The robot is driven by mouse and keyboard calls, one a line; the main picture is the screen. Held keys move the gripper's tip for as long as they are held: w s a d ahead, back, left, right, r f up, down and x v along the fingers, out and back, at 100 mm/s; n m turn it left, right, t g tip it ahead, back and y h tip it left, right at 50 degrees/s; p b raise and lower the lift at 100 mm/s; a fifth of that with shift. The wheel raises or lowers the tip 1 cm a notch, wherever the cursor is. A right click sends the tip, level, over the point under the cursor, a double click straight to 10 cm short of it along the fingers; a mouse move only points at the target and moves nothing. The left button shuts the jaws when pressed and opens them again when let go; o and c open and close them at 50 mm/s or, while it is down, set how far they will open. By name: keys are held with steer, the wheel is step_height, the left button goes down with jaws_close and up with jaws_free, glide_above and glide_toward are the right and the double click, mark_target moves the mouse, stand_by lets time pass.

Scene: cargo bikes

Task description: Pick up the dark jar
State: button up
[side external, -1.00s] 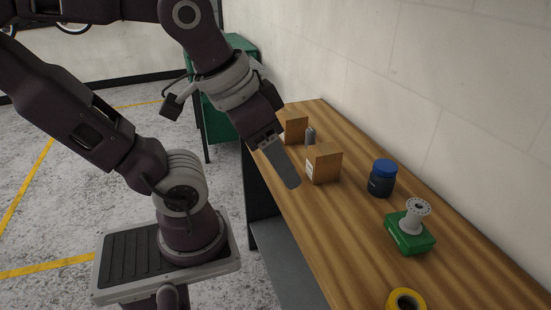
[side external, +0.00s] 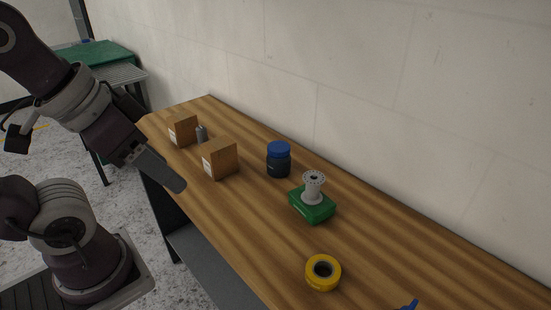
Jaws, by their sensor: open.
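The dark jar (side external: 279,164) has a blue lid and stands upright on the wooden workbench, towards the wall side. My gripper (side external: 172,182) is at the bench's near left edge, to the left of the jar and well apart from it. A cardboard box stands between them. The gripper is open and empty; one flat grey finger shows clearly and the other is hidden behind it.
On the wooden bench (side external: 262,250) are a cardboard box (side external: 220,160), another box (side external: 182,129), a small grey item (side external: 202,134), a green box (side external: 313,206) with a grey spool (side external: 314,187) on it, and a yellow tape roll (side external: 323,273). A blue item (side external: 410,305) shows at the bottom edge.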

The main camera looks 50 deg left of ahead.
stand_by(0.4)
steer(key=o, duration=0.8)
steer(key=shift+c, duration=0.2)
steer(key=t+y, duration=0.2)
steer(key=t, duration=0.3)
glide_above(271, 157)
steer(key=s+d, duration=0.3)
step_height(271, 157, down, 12)
steer(key=a+f, duration=0.1)
steer(key=f, duration=0.1)
steer(key=w+f+n+t, duration=0.1)
steer(key=f, duration=0.1)
steer(key=w+a+f+t, duration=0.1)
steer(key=f, duration=0.1)
steer(key=shift+w+a+f, duration=0.1)
steer(key=shift+a+f, duration=0.15)
steer(key=shift+a, duration=0.1)
steer(key=shift+a+f+t, duration=0.1)
steer(key=shift+f+t, duration=0.2)
steer(key=shift+t, duration=0.1)
steer(key=shift+n, duration=0.3)
steer(key=x, duration=0.7)
steer(key=shift+d+f, duration=0.3)
